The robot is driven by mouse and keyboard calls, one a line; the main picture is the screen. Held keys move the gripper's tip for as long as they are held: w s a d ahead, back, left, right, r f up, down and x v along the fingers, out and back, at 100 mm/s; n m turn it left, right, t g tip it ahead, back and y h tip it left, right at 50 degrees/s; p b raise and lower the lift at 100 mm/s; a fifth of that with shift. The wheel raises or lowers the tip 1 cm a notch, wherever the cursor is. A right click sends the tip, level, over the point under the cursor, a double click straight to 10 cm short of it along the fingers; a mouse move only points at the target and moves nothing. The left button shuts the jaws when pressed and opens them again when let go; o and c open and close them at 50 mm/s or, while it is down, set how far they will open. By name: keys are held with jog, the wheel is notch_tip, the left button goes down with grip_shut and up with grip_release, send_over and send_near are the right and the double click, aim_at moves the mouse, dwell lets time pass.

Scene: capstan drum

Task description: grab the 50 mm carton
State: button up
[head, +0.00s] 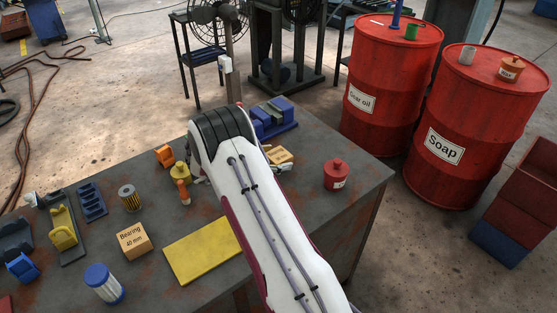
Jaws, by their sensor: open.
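A tan carton (132,241) on the table's left half reads "Bearing 40 mm". No carton with a readable 50 mm label shows. A tan block-like thing (280,156) lies just right of my arm, partly hidden by it, and I cannot tell whether it is a carton. My arm reaches over the middle of the table, and its white link hides my gripper. Small grey metal bits show beside the arm, but I cannot tell what they belong to.
A yellow plate (203,250) lies left of my arm. A red canister (337,175) stands right. A blue vise (272,118) sits at the back edge.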

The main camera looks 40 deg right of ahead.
aim_at(275, 157)
jog(key=c, duration=1.4)
jog(key=shift+c, duration=0.2)
jog(key=shift+r, duration=0.15)
jog(key=shift+r, duration=4.9)
